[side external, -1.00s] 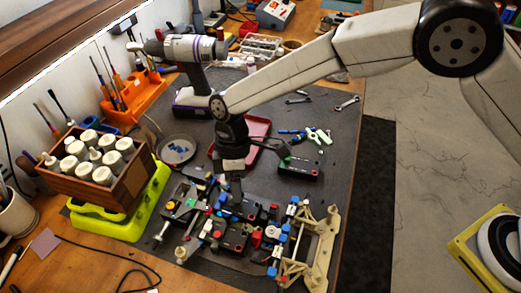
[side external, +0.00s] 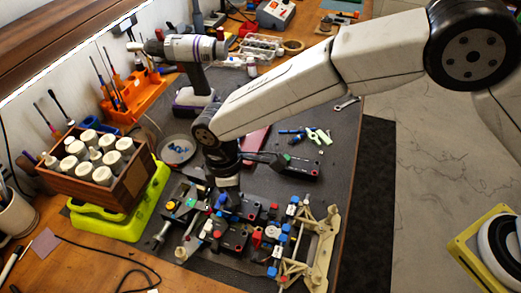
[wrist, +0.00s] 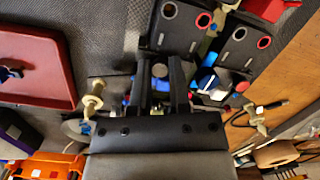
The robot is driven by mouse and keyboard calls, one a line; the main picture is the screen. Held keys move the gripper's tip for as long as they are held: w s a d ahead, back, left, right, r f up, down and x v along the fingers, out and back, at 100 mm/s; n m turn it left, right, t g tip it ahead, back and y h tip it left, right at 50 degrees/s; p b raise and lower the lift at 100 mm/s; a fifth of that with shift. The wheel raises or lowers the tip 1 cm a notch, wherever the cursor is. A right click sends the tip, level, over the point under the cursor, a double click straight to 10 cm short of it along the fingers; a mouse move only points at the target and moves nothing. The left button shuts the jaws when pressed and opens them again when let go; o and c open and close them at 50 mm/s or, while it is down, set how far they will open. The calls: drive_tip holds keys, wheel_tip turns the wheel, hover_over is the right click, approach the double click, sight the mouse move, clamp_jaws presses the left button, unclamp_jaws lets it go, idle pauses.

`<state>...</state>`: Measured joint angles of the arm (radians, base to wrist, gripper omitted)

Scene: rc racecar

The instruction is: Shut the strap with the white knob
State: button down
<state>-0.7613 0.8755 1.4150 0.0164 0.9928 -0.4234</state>
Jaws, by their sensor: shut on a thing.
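The RC car chassis (side external: 232,240) lies on the dark mat, with black housings and several blue, red and white small parts. My gripper (side external: 222,195) is down at the far left part of the chassis. In the wrist view, my gripper (wrist: 161,75) has its two black fingers close on either side of a small pale knob (wrist: 160,70) with blue beneath it. This looks like the white knob of the strap; the fingers hide most of the strap. A blue and white part (wrist: 206,80) shows to the right of the fingers.
A red tray (wrist: 35,68) lies beside the chassis. A black box (side external: 297,167) and small tools are behind it. A wooden bottle rack (side external: 130,183) on a yellow-green case (side external: 150,215) stands to the left. A beige frame (side external: 322,250) is at the chassis's right end.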

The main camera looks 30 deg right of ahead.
drive_tip(key=shift+s+f+t+h, duration=0.1)
drive_tip(key=shift+s+t+h, duration=0.05)
drive_tip(key=shift+t+h, duration=0.2)
drive_tip(key=c, duration=0.6)
unclamp_jaws()
drive_tip(key=shift+a, duration=0.1)
drive_tip(key=shift+w+a+r, duration=0.1)
drive_tip(key=shift+a+r, duration=0.1)
drive_tip(key=shift+r, duration=1.1)
drive_tip(key=shift+w+a+r, duration=0.1)
drive_tip(key=shift+a+r, duration=0.05)
drive_tip(key=shift+r, duration=1.1)
drive_tip(key=shift+w+a+r, duration=0.1)
drive_tip(key=shift+a+r, duration=0.1)
drive_tip(key=shift+r, duration=1.1)
